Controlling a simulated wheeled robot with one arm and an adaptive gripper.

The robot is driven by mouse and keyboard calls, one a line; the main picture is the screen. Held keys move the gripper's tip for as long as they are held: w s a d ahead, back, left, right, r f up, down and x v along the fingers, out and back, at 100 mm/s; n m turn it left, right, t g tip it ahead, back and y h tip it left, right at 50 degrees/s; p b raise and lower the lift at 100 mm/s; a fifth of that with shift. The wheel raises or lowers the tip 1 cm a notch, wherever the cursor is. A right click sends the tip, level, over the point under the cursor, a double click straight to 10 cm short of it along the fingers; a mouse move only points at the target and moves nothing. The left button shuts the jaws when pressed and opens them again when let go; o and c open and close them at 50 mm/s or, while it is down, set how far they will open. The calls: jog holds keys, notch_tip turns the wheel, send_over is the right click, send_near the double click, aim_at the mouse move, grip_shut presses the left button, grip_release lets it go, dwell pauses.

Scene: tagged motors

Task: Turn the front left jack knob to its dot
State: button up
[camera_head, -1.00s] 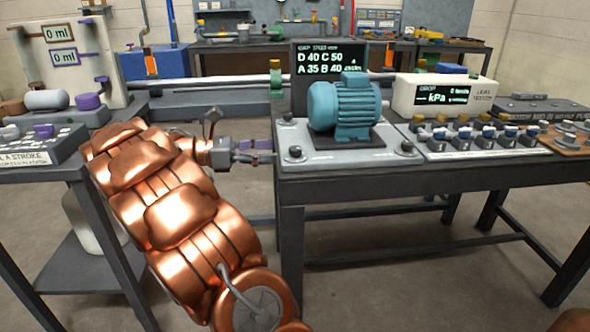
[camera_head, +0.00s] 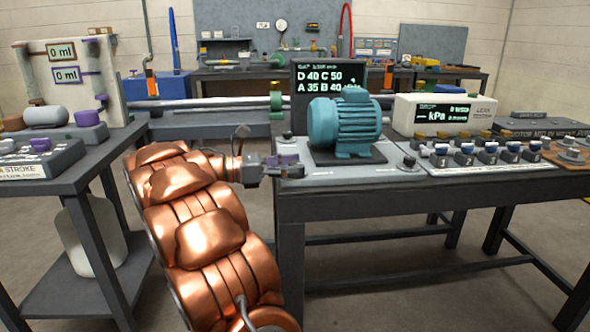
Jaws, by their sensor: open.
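The teal motor (camera_head: 343,127) stands on a light plate (camera_head: 376,173) with dark jack knobs near its corners. The front right knob (camera_head: 409,163) and the back left knob (camera_head: 288,135) show. The front left corner, where the front left jack knob sits, is covered by my gripper (camera_head: 291,166), so I cannot see that knob or its dot clearly. My gripper, dark with purple parts, reaches in from the left and is open. I cannot tell whether its fingers are around the knob or touching it. A dark screen (camera_head: 329,76) behind the motor reads D 40, C 50, A 35, B about 40.
The leak tester box (camera_head: 445,114) and a panel of several blue-and-white valves (camera_head: 488,154) stand right of the motor on the bench (camera_head: 430,190). A left table (camera_head: 90,160) carries purple and grey parts. Floor between the tables is mostly taken by my copper arm.

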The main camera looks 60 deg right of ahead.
jog(key=shift+s+d, duration=0.25)
grip_shut()
dwell(0.4)
jog(key=shift+r+h+p, duration=0.2)
jog(key=shift+h+p, duration=0.1)
jog(key=shift+p, duration=0.35)
